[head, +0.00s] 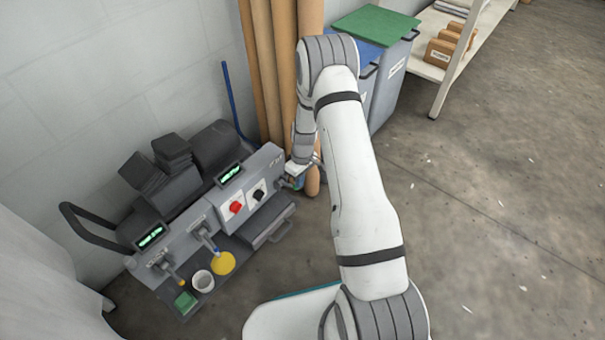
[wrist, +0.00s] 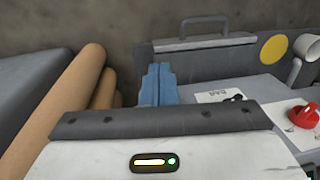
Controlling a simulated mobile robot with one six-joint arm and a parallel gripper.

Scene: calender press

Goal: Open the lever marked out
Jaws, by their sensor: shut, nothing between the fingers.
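The grey press (head: 225,205) stands at the left in the head view. On its front are a lever with a blue tip (head: 208,240) and a lever with a yellow tip (head: 170,272). I cannot read any marking that tells which lever is marked out. My gripper (head: 290,184) is at the right end of the press, small and partly hidden by its own wrist. In the wrist view its blue fingers (wrist: 156,84) are together and hold nothing. They are beside the press's panel end; whether they touch anything there is unclear.
A red knob (head: 236,208) and a black knob (head: 258,195) sit on the panel; the red knob also shows in the wrist view (wrist: 303,116). Brown rolls (head: 268,70) stand behind. A green-lidded bin (head: 375,24) and shelf (head: 455,45) are beyond. The floor at right is clear.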

